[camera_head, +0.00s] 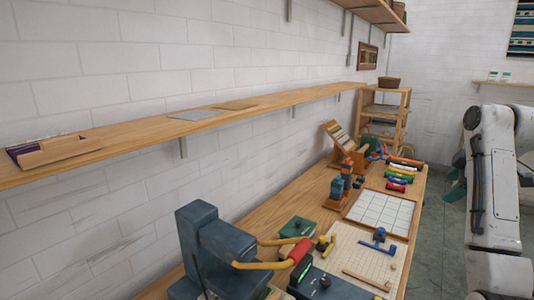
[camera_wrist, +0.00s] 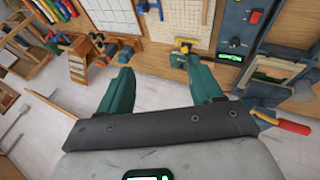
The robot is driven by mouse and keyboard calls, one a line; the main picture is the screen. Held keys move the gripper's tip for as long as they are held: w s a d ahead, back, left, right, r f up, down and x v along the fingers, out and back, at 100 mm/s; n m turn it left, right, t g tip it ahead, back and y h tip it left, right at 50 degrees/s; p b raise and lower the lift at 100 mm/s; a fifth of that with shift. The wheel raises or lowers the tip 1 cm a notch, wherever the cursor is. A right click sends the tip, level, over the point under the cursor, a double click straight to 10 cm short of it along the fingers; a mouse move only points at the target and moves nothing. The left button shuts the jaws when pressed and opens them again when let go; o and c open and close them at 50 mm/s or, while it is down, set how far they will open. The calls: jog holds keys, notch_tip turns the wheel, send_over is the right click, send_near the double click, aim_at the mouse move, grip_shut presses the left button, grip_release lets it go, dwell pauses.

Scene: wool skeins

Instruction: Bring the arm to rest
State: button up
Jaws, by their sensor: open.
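My gripper (camera_wrist: 160,68) shows in the wrist view with its two teal fingers spread wide apart. Nothing is held between them, and floor shows in the gap. The workbench (camera_wrist: 170,24) lies beyond the fingertips, apart from them. In the head view my white arm stands at the right side, beside the bench (camera_head: 290,207). A small teal part shows at the arm's left edge, but most of my gripper is hidden there.
Coloured skeins (camera_head: 397,180) lie toward the bench's far end. A white gridded board (camera_head: 380,213) and a dark machine with yellow arms (camera_head: 210,245) are nearer. A long wooden shelf (camera_head: 140,130) runs along the wall. Floor (camera_head: 432,240) is clear between bench and arm.

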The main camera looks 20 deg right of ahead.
jog(key=s+a+f+m+y, duration=0.1)
jog(key=s+a+f+m, duration=0.2)
jog(key=a+f, duration=1.1)
jog(key=s+a+f+m+y, duration=0.1)
jog(key=s+a+f+m, duration=0.15)
jog(key=a+f, duration=1.15)
jog(key=s+a+f+m+g, duration=0.1)
jog(key=s+a+f, duration=0.1)
jog(key=s+a, duration=0.45)
jog(key=s+a+f+m, duration=0.1)
jog(key=s+a+f, duration=0.25)
jog(key=s, duration=0.55)
jog(key=s+f+g+b, duration=0.2)
jog(key=s+f+b, duration=0.2)
jog(key=f, duration=0.3)
jog(key=s+d+f+g+b, duration=0.1)
jog(key=s+f+g+b, duration=0.1)
jog(key=s+f+b, duration=0.3)
notch_tip(320, 180, down, 3)
jog(key=shift+s+d+r+b, duration=0.15)
jog(key=shift+s+d+b, duration=0.15)
jog(key=shift+b, duration=0.2)
